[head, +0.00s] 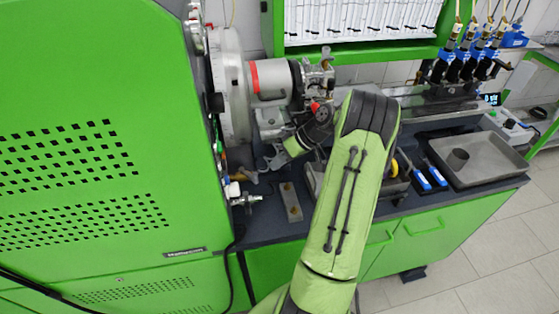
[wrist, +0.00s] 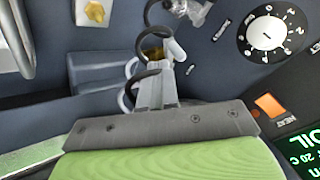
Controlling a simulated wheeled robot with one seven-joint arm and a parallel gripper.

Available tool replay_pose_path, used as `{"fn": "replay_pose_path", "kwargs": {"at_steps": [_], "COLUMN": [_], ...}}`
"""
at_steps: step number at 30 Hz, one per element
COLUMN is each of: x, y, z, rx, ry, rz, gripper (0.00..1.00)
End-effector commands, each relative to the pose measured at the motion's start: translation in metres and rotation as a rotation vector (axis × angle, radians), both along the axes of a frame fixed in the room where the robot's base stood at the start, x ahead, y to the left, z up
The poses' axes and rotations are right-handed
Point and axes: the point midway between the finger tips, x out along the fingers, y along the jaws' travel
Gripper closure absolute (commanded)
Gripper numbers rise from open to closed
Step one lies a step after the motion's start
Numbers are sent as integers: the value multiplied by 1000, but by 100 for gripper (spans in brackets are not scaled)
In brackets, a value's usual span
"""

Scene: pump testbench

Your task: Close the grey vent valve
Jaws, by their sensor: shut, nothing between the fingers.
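In the wrist view my gripper (wrist: 155,90) reaches up from the bottom middle, its grey fingers together and empty. A small light grey part (wrist: 175,49), probably the vent valve's handle, is right by the fingertips; whether they touch, I cannot tell. A brass-coloured piece shows beside it, partly hidden by the fingers and a dark ring. The handle's exact angle is unclear. In the head view my green arm rises from the bottom and bends left towards the pump assembly (head: 268,78). The fingers and the vent valve cannot be clearly made out there.
A dial (wrist: 267,33), an orange switch (wrist: 270,105) and a lit display (wrist: 298,148) lie right of my gripper. The green cabinet (head: 90,130) stands left. A grey metal tray (head: 490,170) and blue-handled tools (head: 430,178) lie on the bench at right.

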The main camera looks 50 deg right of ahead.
Motion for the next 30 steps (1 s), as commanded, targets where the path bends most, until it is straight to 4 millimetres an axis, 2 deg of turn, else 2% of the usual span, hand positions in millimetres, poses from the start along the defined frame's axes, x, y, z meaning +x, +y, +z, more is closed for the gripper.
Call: {"fn": "replay_pose_path", "kwargs": {"at_steps": [1, 3, 9, 30], "x": [5, 12, 25, 27], "y": [6, 12, 23, 25], "z": [-12, -23, -44, -48], "rx": [4, 4, 4, 2], "ry": [3, 3, 1, 1], "rz": [2, 2, -2, -56], "gripper": [100, 100, 100, 100]}}
